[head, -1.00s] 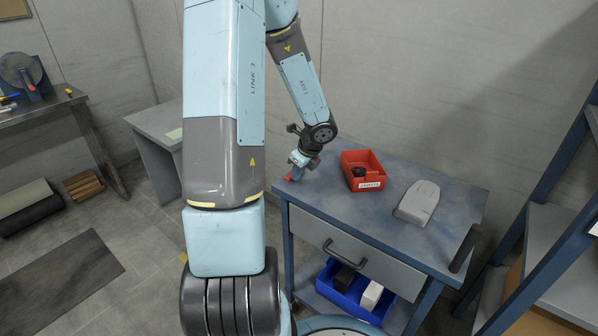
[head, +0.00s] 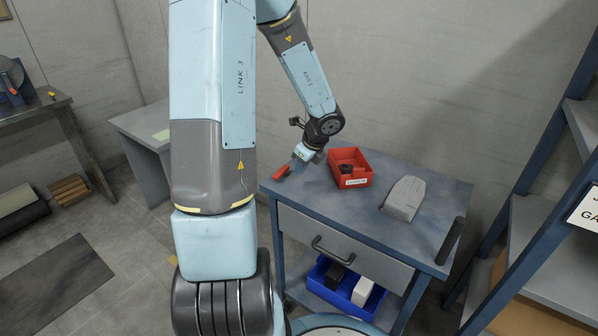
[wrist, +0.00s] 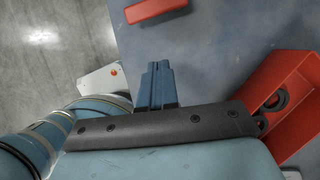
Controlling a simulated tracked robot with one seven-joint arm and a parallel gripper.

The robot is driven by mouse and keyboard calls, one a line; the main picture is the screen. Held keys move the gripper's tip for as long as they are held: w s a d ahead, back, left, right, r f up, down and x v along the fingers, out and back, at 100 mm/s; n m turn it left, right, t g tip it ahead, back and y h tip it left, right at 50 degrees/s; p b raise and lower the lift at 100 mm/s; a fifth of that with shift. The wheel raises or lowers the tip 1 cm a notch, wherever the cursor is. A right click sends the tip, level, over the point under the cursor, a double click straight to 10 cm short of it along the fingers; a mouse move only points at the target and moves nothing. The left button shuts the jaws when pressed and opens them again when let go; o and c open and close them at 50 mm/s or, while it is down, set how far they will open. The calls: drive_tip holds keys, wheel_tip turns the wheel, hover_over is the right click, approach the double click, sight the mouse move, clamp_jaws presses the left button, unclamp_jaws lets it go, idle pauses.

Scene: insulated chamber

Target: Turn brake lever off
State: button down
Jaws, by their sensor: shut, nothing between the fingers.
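A small red bar (head: 283,172) shows at the left end of the cart's blue-grey top (head: 385,168); it may be the brake lever, but I cannot tell how it is mounted. In the wrist view the red bar (wrist: 155,10) lies near the top edge, beyond my fingertips and apart from them. My gripper (head: 298,160) is just right of the red bar in the head view, over the cart top. In the wrist view the blue fingers of my gripper (wrist: 157,68) are together with nothing between them.
A red bin (head: 361,180) with dark round parts stands right of my gripper, close by in the wrist view (wrist: 292,80). A grey block (head: 403,199) lies farther right. The cart has a drawer (head: 345,240) and a lower blue bin (head: 332,290). Shelving stands at right.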

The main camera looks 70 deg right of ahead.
sight(281, 174)
drive_tip(key=s+v, duration=0.1)
drive_tip(key=v, duration=0.6)
drive_tip(key=shift+d+f, duration=0.15)
drive_tip(key=shift+d, duration=0.2)
drive_tip(key=shift+a+f+n, duration=0.15)
drive_tip(key=shift+n, duration=0.15)
drive_tip(key=shift+w+a+n+y, duration=0.1)
drive_tip(key=shift+w+n+y, duration=0.2)
drive_tip(key=shift+n, duration=0.1)
drive_tip(key=x, duration=0.9)
drive_tip(key=shift+w, duration=0.1)
drive_tip(key=w, duration=0.3)
drive_tip(key=shift+f, duration=0.25)
drive_tip(key=shift+w, duration=0.65)
drive_tip(key=shift+d, duration=0.25)
